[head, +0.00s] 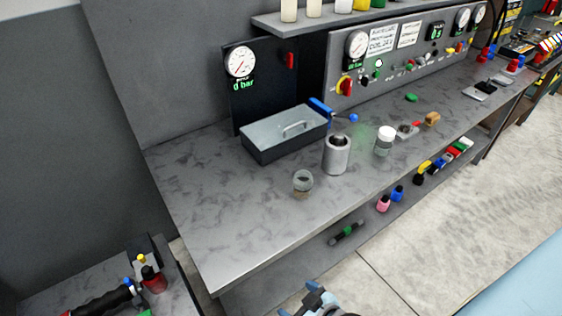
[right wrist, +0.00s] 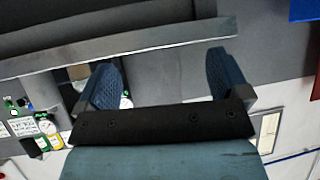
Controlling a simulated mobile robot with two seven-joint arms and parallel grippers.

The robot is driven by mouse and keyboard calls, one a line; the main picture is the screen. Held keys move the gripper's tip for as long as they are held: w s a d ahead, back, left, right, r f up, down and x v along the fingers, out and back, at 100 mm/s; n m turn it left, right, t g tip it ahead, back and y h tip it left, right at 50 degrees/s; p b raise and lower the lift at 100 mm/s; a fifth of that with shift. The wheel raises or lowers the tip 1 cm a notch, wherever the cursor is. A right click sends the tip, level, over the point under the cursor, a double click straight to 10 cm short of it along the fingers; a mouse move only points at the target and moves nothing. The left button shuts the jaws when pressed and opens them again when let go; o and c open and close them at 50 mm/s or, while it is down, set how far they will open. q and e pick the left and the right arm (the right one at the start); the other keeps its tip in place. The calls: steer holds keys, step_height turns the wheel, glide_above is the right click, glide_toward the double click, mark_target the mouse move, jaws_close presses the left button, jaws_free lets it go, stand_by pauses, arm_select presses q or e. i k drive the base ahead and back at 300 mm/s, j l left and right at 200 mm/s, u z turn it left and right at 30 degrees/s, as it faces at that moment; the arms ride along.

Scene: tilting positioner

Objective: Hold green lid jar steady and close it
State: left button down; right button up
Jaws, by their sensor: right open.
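A small clear glass jar (head: 302,183) stands upright and open near the front edge of the bench. A flat green piece (head: 411,97), which looks like a lid, lies apart from it, farther back on the bench to the right. My right gripper (head: 309,299) shows at the bottom edge of the head view, in front of and below the bench, away from the jar. In the right wrist view its two blue fingers (right wrist: 166,82) are spread wide with nothing between them. Neither jar nor lid can be made out in that view. My left gripper is not in view.
A grey metal cylinder (head: 336,156) and a white-lidded jar (head: 384,141) stand right of the open jar. A grey lidded box (head: 284,134) is behind. A lower shelf (head: 318,256) holds small coloured items. The bench's front left is clear.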

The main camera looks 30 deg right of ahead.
mark_target(303, 180)
steer(key=z, duration=1.85)
steer(key=u, duration=0.35)
steer(key=i+l+u, duration=0.1)
steer(key=u, duration=0.3)
steer(key=i+l+u, duration=0.1)
steer(key=l+u, duration=0.15)
steer(key=u, duration=0.15)
steer(key=l+u, duration=0.35)
steer(key=i+l+u, duration=0.1)
steer(key=l+u, duration=0.35)
steer(key=l, duration=0.55)
steer(key=l+u, duration=0.4)
steer(key=l, duration=0.55)
